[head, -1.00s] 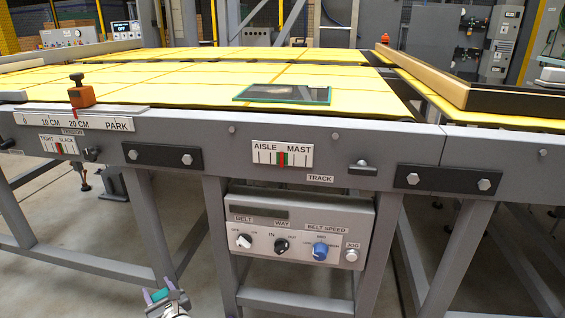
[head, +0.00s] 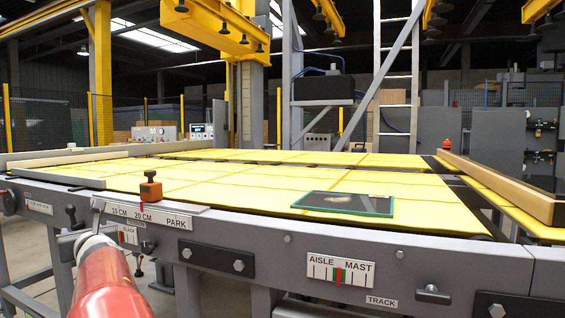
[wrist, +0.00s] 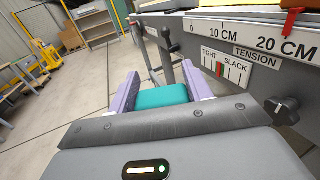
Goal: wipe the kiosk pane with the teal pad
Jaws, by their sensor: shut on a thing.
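The teal pad (wrist: 163,96) sits between the two lilac fingers of my gripper (wrist: 161,88), which is shut on it in the wrist view. The gripper is beside the table's front side, near the tension scale. In the head view my red arm reaches in at the lower left, and the gripper and pad cannot be made out. A dark glass pane (head: 343,204) with a green edge lies flat on the yellow table top, near its front edge. A pale smudge (head: 345,202) shows on its face. The pad is apart from the pane.
An orange block with a knob (head: 150,188) stands on the front rail by the centimetre scale (head: 148,215). A black knob (wrist: 281,109) juts out close to the gripper's right. A raised wooden rail (head: 500,187) bounds the right. Yellow surface around the pane is clear.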

